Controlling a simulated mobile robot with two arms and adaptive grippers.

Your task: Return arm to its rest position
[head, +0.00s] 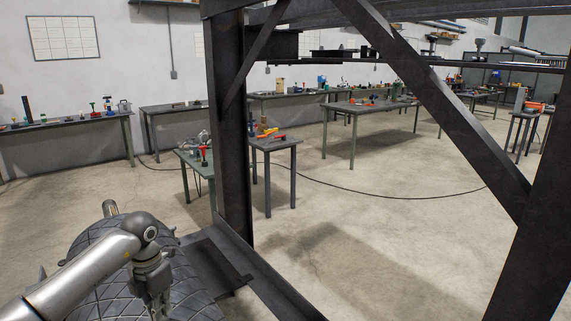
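My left arm comes in from the lower left, and its gripper (157,303) points down in front of the conveyor pulley. The pulley (85,243) is a dark drum with a diamond-pattern surface and a metal shaft end showing at its top. The gripper overlaps the drum in the picture, and I cannot tell whether they touch. Its fingertips are small and near the lower edge, so whether they are open or shut is unclear. I see nothing clearly held in it. My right arm and gripper are not in view.
A dark steel frame stands close by, with an upright post (231,130), a diagonal brace (440,110) and a low beam (262,280). Workbenches with tools, such as the green-legged table (365,107), stand farther back. A cable (390,197) lies across the open concrete floor.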

